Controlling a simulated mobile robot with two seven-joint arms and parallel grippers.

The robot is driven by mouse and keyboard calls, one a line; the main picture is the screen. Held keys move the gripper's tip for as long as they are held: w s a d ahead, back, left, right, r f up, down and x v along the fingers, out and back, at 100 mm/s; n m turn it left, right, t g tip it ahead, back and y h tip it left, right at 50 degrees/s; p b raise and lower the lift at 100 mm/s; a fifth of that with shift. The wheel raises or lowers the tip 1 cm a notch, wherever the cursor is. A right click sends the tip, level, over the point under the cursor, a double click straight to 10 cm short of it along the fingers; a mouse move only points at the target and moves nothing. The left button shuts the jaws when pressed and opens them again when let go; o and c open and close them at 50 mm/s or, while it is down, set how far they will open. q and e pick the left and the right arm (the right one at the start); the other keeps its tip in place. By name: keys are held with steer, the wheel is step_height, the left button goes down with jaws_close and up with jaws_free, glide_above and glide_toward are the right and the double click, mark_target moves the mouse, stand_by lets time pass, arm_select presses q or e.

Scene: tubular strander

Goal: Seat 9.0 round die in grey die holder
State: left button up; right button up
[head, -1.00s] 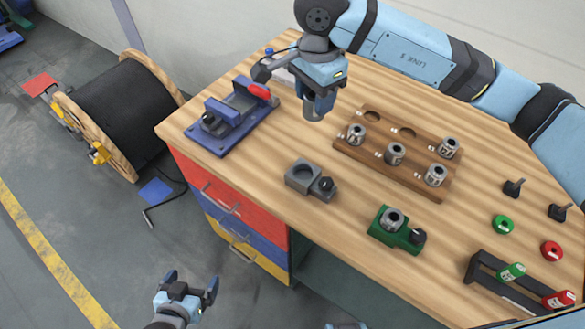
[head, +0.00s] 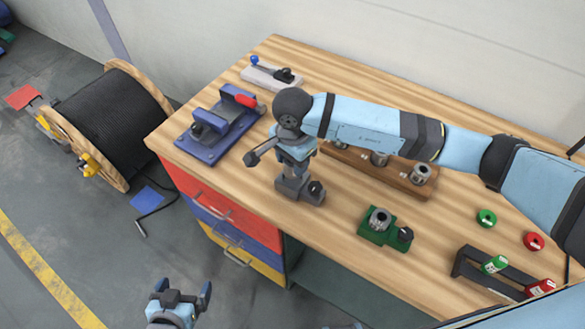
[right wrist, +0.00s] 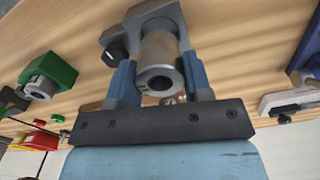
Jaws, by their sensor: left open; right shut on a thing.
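The grey die holder (head: 311,199) sits on the workbench with its dark knob to the right. My right gripper (head: 291,180) is directly over its ring, pointing down, and covers most of it in the head view. In the right wrist view, my right gripper (right wrist: 158,76) is shut on a steel round die (right wrist: 158,50), one finger each side. The die's far end is at the grey holder (right wrist: 112,36); I cannot tell how deep it sits. Its size marking is not readable. My left gripper (head: 181,298) is open and empty, off the bench's front edge.
A green holder (head: 372,236) with a steel die stands right of the grey one. Behind my right arm is a wooden rack (head: 413,188) with dies. A blue fixture (head: 205,140) is at left, a black gauge stand (head: 470,268) at right. The bench front is clear.

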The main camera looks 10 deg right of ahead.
mark_target(292, 171)
step_height(292, 171, down, 4)
steer(key=shift+f, duration=0.1)
stand_by(0.4)
